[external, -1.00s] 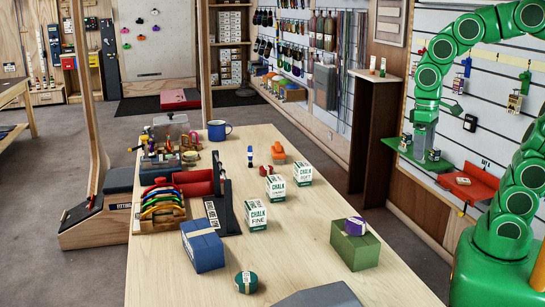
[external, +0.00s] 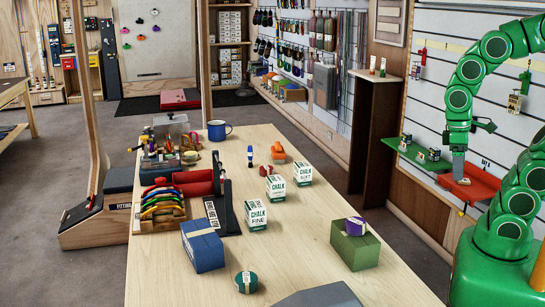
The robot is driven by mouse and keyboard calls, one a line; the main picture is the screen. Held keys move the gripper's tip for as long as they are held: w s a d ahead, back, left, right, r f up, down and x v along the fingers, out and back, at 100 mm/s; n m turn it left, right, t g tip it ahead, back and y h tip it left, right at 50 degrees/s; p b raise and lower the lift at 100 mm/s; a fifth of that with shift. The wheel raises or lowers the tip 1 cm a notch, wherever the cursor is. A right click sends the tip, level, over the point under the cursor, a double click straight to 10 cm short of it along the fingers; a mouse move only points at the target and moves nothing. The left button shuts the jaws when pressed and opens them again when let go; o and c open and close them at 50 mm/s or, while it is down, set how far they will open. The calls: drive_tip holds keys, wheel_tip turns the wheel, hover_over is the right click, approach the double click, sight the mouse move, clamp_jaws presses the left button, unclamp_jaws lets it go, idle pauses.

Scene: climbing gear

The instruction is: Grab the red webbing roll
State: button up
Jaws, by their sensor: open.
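My gripper (external: 459,172) is open and points down over the red wall shelf (external: 484,190) at the right. A small reddish thing with a pale label (external: 463,181) sits on this shelf, right at my fingertips. It looks like the red webbing roll, but it is small, partly covered by the gripper and blends with the shelf. I cannot tell whether the fingers touch it or stand around it.
A green wall shelf (external: 417,157) with small labelled items is just left of my gripper. The slatted wall is close behind, with hanging gear. The long wooden table (external: 300,240) holds chalk boxes, a green roll (external: 246,282) and a purple roll (external: 355,226).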

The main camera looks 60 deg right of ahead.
wheel_tip(320, 180, up, 5)
drive_tip(key=w+a+r+m+t+y, duration=0.1)
drive_tip(key=w+a+m+y, duration=0.3)
drive_tip(key=w, duration=0.5)
drive_tip(key=w+a+r+m+t+y, duration=0.15)
drive_tip(key=w+a, duration=0.35)
drive_tip(key=w, duration=0.5)
drive_tip(key=w+r+m+t+y, duration=0.3)
drive_tip(key=w+m, duration=0.6)
drive_tip(key=w, duration=0.9)
drive_tip(key=w+d+f+m+t, duration=0.3)
drive_tip(key=w+d+m, duration=0.3)
drive_tip(key=w+d, duration=0.3)
drive_tip(key=w+d+f+m+t, duration=0.3)
drive_tip(key=w+d+m, duration=0.45)
drive_tip(key=w, duration=0.35)
approach(268, 167)
drive_tip(key=shift+w+a+f+n+y, duration=0.25)
drive_tip(key=shift+w+a+n+y, duration=0.1)
drive_tip(key=shift+n+y, duration=0.1)
drive_tip(key=shift+w+a+f, duration=0.15)
drive_tip(key=shift+w+f, duration=0.05)
drive_tip(key=shift+f, duration=0.15)
drive_tip(key=shift+x, duration=3.65)
drive_tip(key=shift+c, duration=0.2)
